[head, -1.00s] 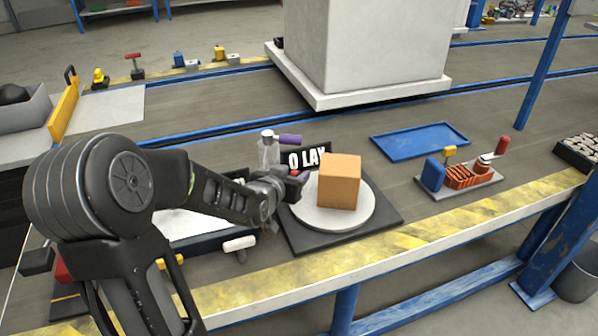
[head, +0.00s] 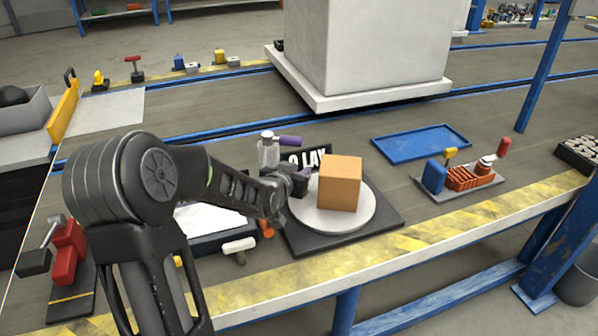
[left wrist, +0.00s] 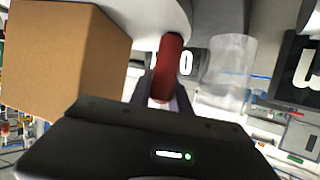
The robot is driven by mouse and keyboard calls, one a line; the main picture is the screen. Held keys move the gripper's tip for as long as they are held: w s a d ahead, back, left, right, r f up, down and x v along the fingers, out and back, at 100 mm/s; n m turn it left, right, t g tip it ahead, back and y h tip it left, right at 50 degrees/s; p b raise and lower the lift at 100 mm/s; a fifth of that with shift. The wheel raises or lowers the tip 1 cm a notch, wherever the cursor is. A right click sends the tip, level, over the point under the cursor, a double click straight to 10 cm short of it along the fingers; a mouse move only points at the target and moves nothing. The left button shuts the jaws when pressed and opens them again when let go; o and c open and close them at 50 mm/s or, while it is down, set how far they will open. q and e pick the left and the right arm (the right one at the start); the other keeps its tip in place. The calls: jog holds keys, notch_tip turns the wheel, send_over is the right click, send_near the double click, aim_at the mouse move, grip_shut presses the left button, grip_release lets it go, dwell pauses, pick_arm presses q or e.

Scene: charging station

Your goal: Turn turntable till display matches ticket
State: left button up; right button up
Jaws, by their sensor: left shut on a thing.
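The round pale turntable (head: 335,222) sits on a dark square base (head: 385,223) near the table's front edge. A plain tan box (head: 340,183) stands on it. My left gripper (head: 301,184) is at the turntable's left rim, left of the box. In the left wrist view its fingers (left wrist: 164,88) are shut on a red handle (left wrist: 168,62), with the box (left wrist: 65,55) beside it. A black display (head: 320,157) with white lettering like "0 LAY" stands behind, partly covered by the gripper. It shows partly in the left wrist view. I cannot make out a ticket. My right gripper is not in view.
A clear bottle-like object (head: 268,155) with a purple handle stands behind my gripper. A white panel (head: 205,218) lies left of the turntable, near a white-handled lever (head: 240,246). A blue tray (head: 422,143) and a fixture board (head: 485,182) are to the right.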

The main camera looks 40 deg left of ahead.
pick_arm(q)
grip_shut()
dwell(0.7)
dwell(0.4)
